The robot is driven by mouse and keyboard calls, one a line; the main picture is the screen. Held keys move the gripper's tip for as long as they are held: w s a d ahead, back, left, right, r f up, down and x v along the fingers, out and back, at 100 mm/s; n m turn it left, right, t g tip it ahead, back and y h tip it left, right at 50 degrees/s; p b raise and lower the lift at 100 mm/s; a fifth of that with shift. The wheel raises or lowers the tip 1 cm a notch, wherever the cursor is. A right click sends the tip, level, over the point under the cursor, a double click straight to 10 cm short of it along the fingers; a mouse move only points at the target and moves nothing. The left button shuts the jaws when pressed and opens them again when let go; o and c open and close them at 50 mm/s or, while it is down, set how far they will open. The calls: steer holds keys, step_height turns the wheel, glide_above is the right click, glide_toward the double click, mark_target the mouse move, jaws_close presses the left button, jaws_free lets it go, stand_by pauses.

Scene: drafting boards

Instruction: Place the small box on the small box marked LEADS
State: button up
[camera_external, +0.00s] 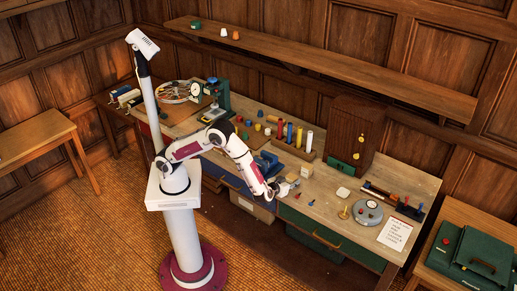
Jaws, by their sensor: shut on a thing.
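My gripper (274,192) is low over the front of the workbench, left of its middle. It is shut on a small pale box (283,189), which is tiny in this view and partly hidden by the fingers. Right beside it and a little farther back is another small pale box (293,178), close to the held one. A third small light box (306,172) stands just behind that. No LEADS marking can be read at this size, so I cannot tell which box bears it. I cannot tell whether the held box touches anything below.
A rack of coloured cylinders (290,143) and a brown cabinet (355,135) stand behind. Bare bench top lies around the white block.

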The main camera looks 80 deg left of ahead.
mark_target(292, 176)
steer(key=shift+r, duration=0.15)
steer(key=shift+r, duration=4.9)
